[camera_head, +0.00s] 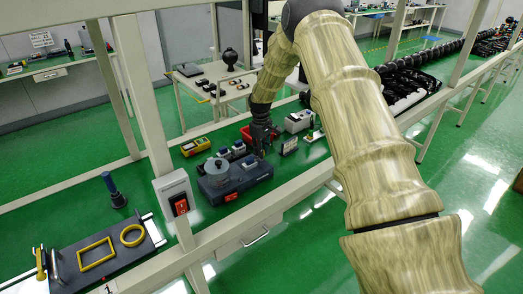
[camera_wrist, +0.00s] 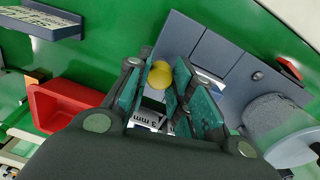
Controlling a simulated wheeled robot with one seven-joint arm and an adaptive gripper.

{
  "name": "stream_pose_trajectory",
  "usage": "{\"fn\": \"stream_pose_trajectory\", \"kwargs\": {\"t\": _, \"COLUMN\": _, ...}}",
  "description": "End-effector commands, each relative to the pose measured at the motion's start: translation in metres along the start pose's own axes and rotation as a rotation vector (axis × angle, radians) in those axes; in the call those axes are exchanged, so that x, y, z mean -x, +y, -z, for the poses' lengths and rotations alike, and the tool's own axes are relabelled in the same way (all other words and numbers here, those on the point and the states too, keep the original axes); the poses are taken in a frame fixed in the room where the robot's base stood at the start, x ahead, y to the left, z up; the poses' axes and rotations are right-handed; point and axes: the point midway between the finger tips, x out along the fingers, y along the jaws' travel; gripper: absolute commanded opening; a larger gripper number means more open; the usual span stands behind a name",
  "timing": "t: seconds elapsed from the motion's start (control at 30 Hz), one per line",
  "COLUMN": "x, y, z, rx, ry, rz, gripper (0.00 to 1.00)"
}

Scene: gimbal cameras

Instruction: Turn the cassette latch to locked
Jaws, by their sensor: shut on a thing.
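My gripper (camera_head: 262,148) points down at the right end of a dark blue-grey device (camera_head: 240,184) on the bench. In the wrist view my gripper (camera_wrist: 157,82) has its green fingers closed around a yellow round knob (camera_wrist: 160,75). The knob shows between the fingertips, at the edge of the grey-blue body (camera_wrist: 215,55). A white label reading "3 mm" (camera_wrist: 148,119) lies partly behind the fingers. I cannot tell from the picture which way the latch is turned; its lower part is hidden by the fingers.
A grey cylinder (camera_wrist: 285,128) stands on the device. A red bin (camera_wrist: 62,105) is left of my gripper in the wrist view, and a sign plate (camera_wrist: 40,22) stands beyond it.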

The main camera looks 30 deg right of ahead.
Motion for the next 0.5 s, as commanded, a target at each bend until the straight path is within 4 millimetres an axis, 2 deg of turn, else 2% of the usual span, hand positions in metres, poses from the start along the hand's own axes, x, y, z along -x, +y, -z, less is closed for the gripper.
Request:
{"fn": "stream_pose_trajectory", "kwargs": {"t": 0.1, "x": -0.0013, "y": 0.0017, "z": -0.0021, "rx": -0.001, "ry": -0.003, "rz": -0.001, "gripper": 0.00}}
{"fn": "stream_pose_trajectory", "kwargs": {"t": 0.13, "x": -0.0013, "y": 0.0017, "z": -0.0021, "rx": -0.001, "ry": -0.004, "rz": -0.001, "gripper": 0.28}}
{"fn": "stream_pose_trajectory", "kwargs": {"t": 0.23, "x": -0.0012, "y": 0.0013, "z": -0.0018, "rx": -0.001, "ry": -0.003, "rz": -0.001, "gripper": 0.46}}
{"fn": "stream_pose_trajectory", "kwargs": {"t": 0.5, "x": -0.0005, "y": -0.0009, "z": 0.0001, "rx": 0.002, "ry": -0.002, "rz": 0.000, "gripper": 0.46}}
